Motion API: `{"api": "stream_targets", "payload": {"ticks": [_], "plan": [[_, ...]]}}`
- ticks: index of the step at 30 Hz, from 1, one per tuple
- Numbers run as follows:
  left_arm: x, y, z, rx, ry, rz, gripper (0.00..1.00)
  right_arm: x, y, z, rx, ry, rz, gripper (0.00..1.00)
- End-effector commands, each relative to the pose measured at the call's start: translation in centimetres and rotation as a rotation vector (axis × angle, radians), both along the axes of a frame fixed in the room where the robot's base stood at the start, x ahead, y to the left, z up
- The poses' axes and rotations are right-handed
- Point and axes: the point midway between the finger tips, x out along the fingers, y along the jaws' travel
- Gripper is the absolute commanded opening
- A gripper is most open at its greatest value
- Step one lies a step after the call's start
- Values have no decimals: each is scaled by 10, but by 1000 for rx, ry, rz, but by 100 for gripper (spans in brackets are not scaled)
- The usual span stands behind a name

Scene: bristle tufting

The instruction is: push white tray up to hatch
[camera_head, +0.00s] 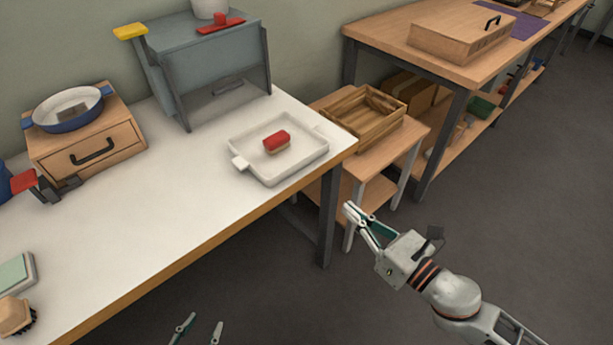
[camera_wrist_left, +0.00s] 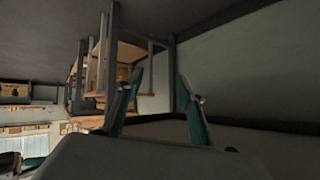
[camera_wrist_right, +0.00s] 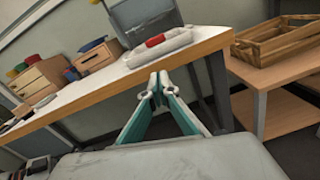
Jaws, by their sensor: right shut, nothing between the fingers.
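The white tray (camera_head: 305,148) lies flat near the right end of the white table, with a tan block with a red top (camera_head: 277,141) in it. A grey box-like machine (camera_head: 205,50) stands behind it, its opening low on the front; a gap of tabletop separates tray and opening. The tray also shows in the right wrist view (camera_wrist_right: 140,58). My right gripper (camera_head: 350,208) is shut and empty, off the table's right end, apart from the tray. My left gripper (camera_head: 204,322) is open and empty, below the table's front edge; its spread fingers show in the left wrist view (camera_wrist_left: 160,88).
A wooden drawer box (camera_head: 90,150) with a blue-rimmed pan (camera_head: 68,108) stands on the left. A brush (camera_head: 15,315) lies at the front left. A wooden crate (camera_head: 365,112) sits on a lower stand to the right. The table's middle is clear.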

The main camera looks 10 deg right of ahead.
Motion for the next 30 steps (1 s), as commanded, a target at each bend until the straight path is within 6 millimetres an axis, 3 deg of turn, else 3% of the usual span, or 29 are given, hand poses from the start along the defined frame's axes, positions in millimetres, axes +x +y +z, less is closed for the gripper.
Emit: {"api": "stream_targets", "payload": {"ticks": [4,11,24,30], "plan": [[-2,0,-2,2,2,-1,38,1,6,4,-144,-115,41,0],[-2,0,6,1,-4,-2,38,18,18,11,-166,-141,45,0],[-4,-5,9,-16,0,-4,38,84,66,9,-163,-136,43,0],[-6,-6,9,-18,2,-4,38,105,82,7,-162,-133,44,0]]}}
